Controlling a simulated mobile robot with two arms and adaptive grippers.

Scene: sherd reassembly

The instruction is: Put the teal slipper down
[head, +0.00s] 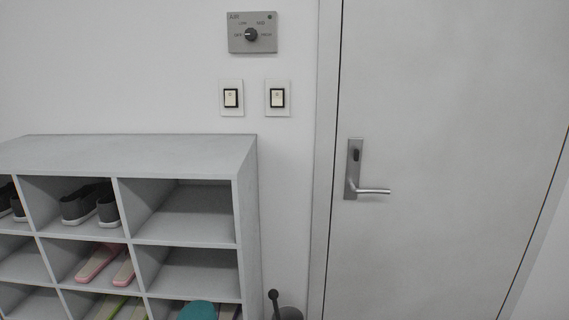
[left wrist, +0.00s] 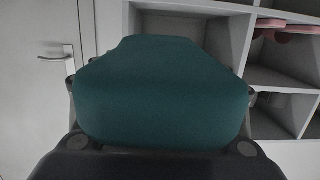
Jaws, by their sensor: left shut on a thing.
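The teal slipper (left wrist: 160,95) fills the middle of the left wrist view, with shelf compartments behind it. My left gripper (left wrist: 157,120) is shut on it, its dark finger parts showing at both sides. In the head view a rounded teal piece (head: 198,311) shows at the bottom edge, in front of the lower right compartment of the shoe rack (head: 195,157). Most of it is cut off there, and my left gripper does not show in that view. My right gripper is in neither view.
Grey shoes (head: 88,205) stand in the top row, pink slippers (head: 103,265) in the middle row, and green footwear (head: 112,307) below. The top right (head: 190,215) and middle right (head: 195,272) compartments look empty. A door (head: 440,160) with a lever handle (head: 368,191) stands to the right. A dark bin-like object (head: 290,313) is beside the rack.

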